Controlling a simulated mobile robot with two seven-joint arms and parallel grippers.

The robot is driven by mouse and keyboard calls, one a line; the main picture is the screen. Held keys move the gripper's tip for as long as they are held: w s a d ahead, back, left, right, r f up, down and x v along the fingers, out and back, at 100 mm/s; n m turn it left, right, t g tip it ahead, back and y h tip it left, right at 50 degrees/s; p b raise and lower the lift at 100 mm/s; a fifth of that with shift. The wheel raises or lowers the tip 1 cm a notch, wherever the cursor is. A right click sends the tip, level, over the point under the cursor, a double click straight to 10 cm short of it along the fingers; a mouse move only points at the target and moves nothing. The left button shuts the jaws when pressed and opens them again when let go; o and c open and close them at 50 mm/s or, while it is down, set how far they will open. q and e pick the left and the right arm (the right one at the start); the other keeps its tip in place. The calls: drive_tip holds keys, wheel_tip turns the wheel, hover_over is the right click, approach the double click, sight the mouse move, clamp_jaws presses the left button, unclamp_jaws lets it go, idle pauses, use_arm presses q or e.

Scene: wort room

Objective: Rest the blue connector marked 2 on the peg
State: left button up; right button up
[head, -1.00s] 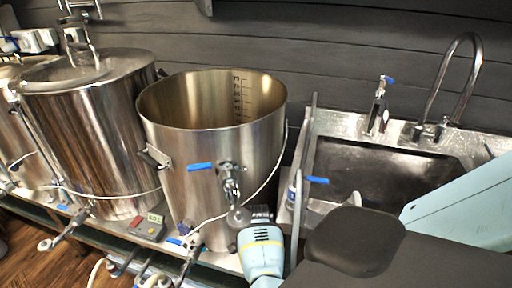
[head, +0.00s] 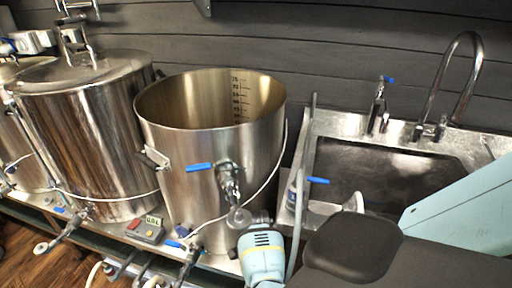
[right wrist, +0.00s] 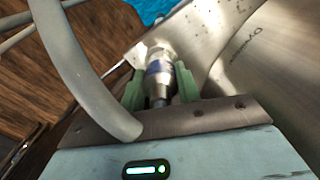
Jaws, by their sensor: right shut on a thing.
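In the right wrist view, my right gripper (right wrist: 160,88) has its green fingers shut on a silver metal connector with a blue band (right wrist: 160,62). I cannot read a number on it. A thick grey hose (right wrist: 85,70) passes in front of the gripper. In the head view, my right gripper (head: 260,222) is low in front of the open steel kettle, close to its valve (head: 230,185); its fingers and the connector are mostly hidden there. I cannot make out the peg. My left gripper is not in view.
The open kettle (head: 185,150) stands behind my right gripper, a lidded kettle (head: 90,130) to its left. A sink (head: 390,160) with a tall faucet (head: 445,85) is at the right. A control box (head: 146,229) and several hoses and valves crowd the low shelf.

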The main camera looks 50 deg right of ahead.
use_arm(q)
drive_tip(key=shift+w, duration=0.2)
use_arm(e)
drive_tip(key=o, duration=1.2)
drive_tip(key=shift+c, duration=0.2)
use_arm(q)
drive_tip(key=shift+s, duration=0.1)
use_arm(e)
wheel_tip(320, 180, up, 7)
drive_tip(key=shift+w+f+p, duration=0.1)
drive_tip(key=shift+p, duration=0.8)
drive_tip(key=shift+r, duration=0.5)
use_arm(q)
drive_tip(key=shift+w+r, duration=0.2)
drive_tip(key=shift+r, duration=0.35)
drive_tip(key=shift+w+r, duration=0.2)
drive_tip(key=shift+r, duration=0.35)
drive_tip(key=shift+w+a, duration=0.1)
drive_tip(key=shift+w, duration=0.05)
